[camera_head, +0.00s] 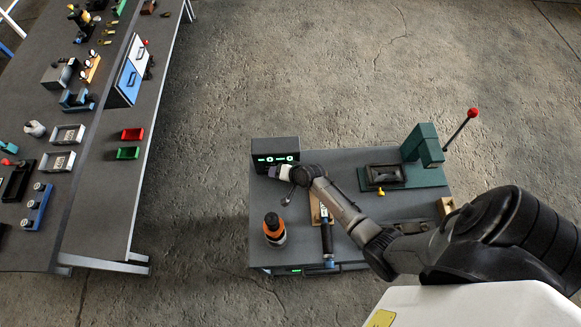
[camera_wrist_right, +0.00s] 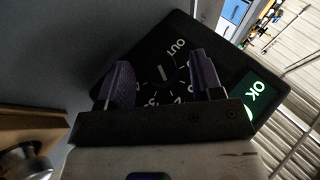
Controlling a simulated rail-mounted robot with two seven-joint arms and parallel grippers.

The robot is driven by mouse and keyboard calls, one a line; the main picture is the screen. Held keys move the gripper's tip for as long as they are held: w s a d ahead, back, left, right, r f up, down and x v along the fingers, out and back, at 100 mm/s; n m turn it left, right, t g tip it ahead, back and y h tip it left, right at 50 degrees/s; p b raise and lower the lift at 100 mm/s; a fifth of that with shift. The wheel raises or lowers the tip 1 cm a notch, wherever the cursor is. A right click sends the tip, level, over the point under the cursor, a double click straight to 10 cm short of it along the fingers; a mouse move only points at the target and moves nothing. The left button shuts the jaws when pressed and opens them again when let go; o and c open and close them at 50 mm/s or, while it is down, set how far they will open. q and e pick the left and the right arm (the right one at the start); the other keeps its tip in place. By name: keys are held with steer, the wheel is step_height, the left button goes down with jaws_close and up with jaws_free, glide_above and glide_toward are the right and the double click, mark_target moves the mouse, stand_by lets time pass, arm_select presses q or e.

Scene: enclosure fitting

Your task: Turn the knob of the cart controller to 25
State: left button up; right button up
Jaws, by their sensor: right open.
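The cart controller (camera_head: 276,149) is a dark box at the back left edge of the cart, with green lit signs on its front. In the right wrist view its black dial face (camera_wrist_right: 150,46) carries white numbers and the word OUT, with a green OK panel (camera_wrist_right: 259,92) beside it. My right gripper (camera_wrist_right: 162,74) is open in front of the dial, one finger on each side of the knob area. The dark knob blends into the face, so contact and exact setting cannot be told. The gripper also shows at the controller in the head view (camera_head: 279,173). My left gripper is out of view.
The cart top (camera_head: 340,158) also holds an orange-topped bottle (camera_head: 273,229), a blue and black tool (camera_head: 326,232) and a green press (camera_head: 423,145) with a red-knobbed lever. A long workbench (camera_head: 110,190) with trays and parts stands left across a floor gap.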

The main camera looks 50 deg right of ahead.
steer(key=v, duration=1.3)
steer(key=shift+s+p, duration=0.15)
steer(key=shift+p, duration=0.15)
steer(key=shift+d, duration=0.1)
steer(key=s+a+r+n+g+p, duration=0.2)
steer(key=s+a+r+n, duration=0.3)
steer(key=s+r, duration=0.3)
steer(key=s+a+r+n+g+h+p, duration=0.1)
steer(key=s+a+r+n+g+p, duration=0.2)
steer(key=s+a+r+n, duration=0.3)
step_height(320, 180, up, 2)
steer(key=shift+s+r+n+h+p, duration=0.3)
steer(key=shift+s+n+p, duration=0.6)
steer(key=shift+s, duration=0.25)
